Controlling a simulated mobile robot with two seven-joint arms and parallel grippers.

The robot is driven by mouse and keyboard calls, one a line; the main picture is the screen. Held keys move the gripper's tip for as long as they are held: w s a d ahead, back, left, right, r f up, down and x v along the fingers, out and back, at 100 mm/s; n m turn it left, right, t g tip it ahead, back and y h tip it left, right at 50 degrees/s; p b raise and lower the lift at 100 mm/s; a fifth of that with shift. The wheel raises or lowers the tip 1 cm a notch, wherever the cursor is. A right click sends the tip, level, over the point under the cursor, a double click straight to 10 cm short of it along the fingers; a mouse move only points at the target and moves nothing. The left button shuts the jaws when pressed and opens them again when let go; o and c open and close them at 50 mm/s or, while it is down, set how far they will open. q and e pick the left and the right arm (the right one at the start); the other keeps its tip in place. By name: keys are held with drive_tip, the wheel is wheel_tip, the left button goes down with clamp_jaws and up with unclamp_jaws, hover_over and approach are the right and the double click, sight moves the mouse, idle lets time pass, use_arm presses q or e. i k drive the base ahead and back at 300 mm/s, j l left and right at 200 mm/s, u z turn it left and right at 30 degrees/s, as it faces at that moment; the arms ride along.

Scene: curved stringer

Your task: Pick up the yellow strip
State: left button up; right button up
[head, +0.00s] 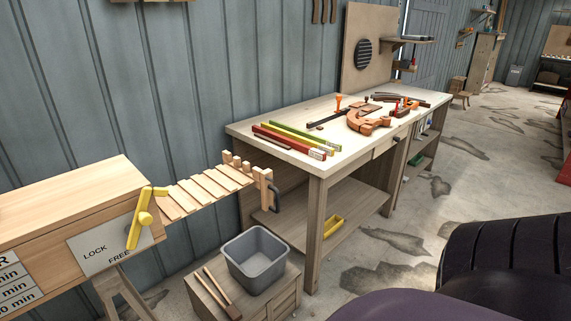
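The yellow strip (296,138) lies flat on the near left part of the wooden workbench top (245,130). It lies between a red strip (286,142) on its near side and a green strip (301,133) on its far side. The three run side by side, close together, with pale ends towards the bench's front edge. I cannot tell whether they touch. Neither of my grippers is in view.
A brown piece (272,142) lies by the red strip. A clamp and other tools, including a curved brown piece (368,123), lie farther right.

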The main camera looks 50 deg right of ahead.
sight(330, 151)
drive_tip(key=z, duration=1.55)
drive_tip(key=u, duration=0.35)
drive_tip(key=i+l+u, duration=0.2)
drive_tip(key=l+u, duration=0.2)
drive_tip(key=l, duration=0.15)
drive_tip(key=i+l+u, duration=0.15)
drive_tip(key=l, duration=0.15)
drive_tip(key=i+l, duration=0.1)
drive_tip(key=l, duration=0.3)
drive_tip(key=i+l+u, duration=0.15)
drive_tip(key=l, duration=0.3)
drive_tip(key=i+l, duration=0.1)
drive_tip(key=l, duration=0.3)
drive_tip(key=i+l+u, duration=0.15)
drive_tip(key=l, duration=0.3)
drive_tip(key=k, duration=0.1)
